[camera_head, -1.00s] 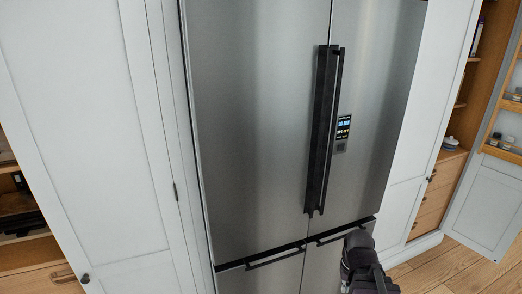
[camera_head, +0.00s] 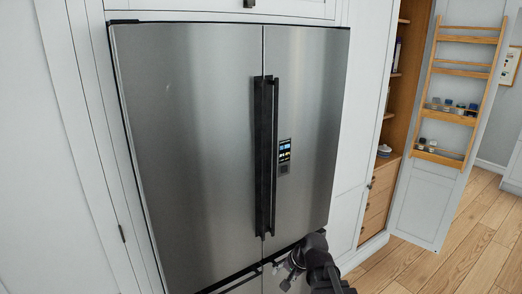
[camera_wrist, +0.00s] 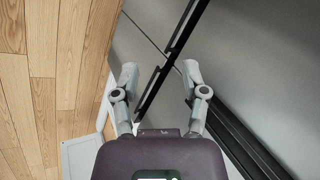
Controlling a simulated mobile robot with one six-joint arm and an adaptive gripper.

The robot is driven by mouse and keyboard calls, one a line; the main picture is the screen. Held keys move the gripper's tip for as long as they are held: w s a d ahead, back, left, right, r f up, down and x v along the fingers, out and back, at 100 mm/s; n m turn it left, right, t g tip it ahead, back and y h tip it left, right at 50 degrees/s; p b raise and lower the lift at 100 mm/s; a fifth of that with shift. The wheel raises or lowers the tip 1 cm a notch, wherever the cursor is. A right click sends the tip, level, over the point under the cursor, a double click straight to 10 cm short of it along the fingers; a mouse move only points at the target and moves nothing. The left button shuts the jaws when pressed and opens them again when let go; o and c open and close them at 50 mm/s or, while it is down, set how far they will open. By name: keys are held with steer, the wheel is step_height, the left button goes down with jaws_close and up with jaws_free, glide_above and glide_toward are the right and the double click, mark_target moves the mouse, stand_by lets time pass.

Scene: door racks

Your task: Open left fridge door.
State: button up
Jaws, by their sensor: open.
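The left fridge door (camera_head: 190,130) is a tall brushed-steel panel and looks shut. Its long black vertical handle (camera_head: 260,165) runs along its right edge, close beside the handle (camera_head: 275,150) of the right fridge door (camera_head: 310,120). My gripper (camera_head: 288,272) is low in front of the fridge, below the long handles and near the lower horizontal handles. In the wrist view my gripper (camera_wrist: 159,72) has its fingers spread and empty, with dark handle bars behind the gap. No contact with a handle is clear.
A small display panel (camera_head: 284,152) is on the right door. White cabinet panels (camera_head: 60,150) flank the fridge. To the right, an open cabinet door with wooden racks (camera_head: 450,110) holds several jars. Wooden floor (camera_head: 465,240) is clear at the lower right.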

steer(key=w+a+r+m+t+y+p, duration=0.1)
steer(key=w+r+m+t+y+p, duration=0.15)
steer(key=w+r+m, duration=0.35)
steer(key=w+a+r+m+t+y+p, duration=0.2)
steer(key=w+r+m+t+p, duration=0.15)
steer(key=r, duration=0.45)
steer(key=m+t+p, duration=0.5)
steer(key=m+t, duration=0.2)
steer(key=m, duration=0.8)
glide_toward(265, 155)
steer(key=v, duration=0.3)
steer(key=shift+s+d+r, duration=0.1)
steer(key=shift+r, duration=0.05)
steer(key=x, duration=1.4)
steer(key=shift+s+f, duration=0.15)
steer(key=shift+f, duration=0.05)
jaws_close()
